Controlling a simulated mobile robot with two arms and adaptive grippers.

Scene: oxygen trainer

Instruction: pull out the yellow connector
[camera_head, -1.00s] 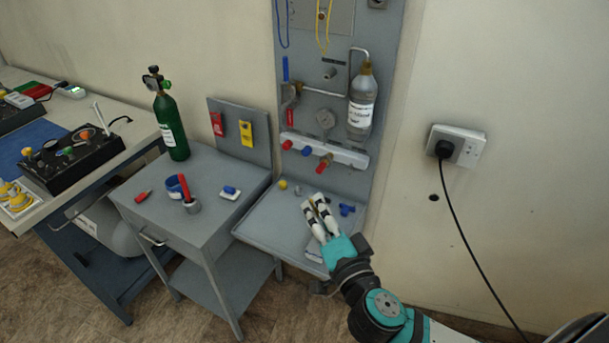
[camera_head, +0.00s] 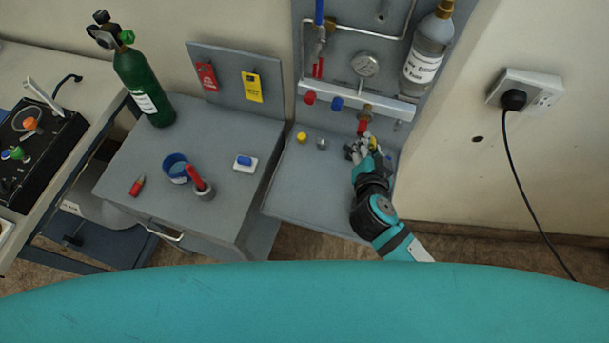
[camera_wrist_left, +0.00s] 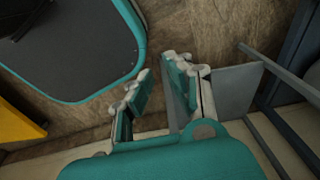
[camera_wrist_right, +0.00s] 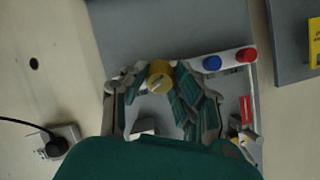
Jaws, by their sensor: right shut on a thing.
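The yellow connector (camera_wrist_right: 160,75) sits between the fingertips of my right gripper (camera_wrist_right: 150,80) in the right wrist view, its round end toward the camera. In the head view a bit of yellow (camera_head: 374,143) shows at my right gripper (camera_head: 364,148), just below the white manifold bar (camera_head: 340,101). The right fingers are shut on the connector. They hide its far end, so I cannot tell whether it is still seated. My left gripper (camera_wrist_left: 158,68) is open and empty over the floor in the left wrist view, outside the head view.
Red (camera_head: 310,97) and blue (camera_head: 337,104) connectors sit on the bar left of my right gripper. A gauge (camera_head: 366,64) and a bottle (camera_head: 428,50) are above. A plug (camera_head: 513,99) is on the right wall.

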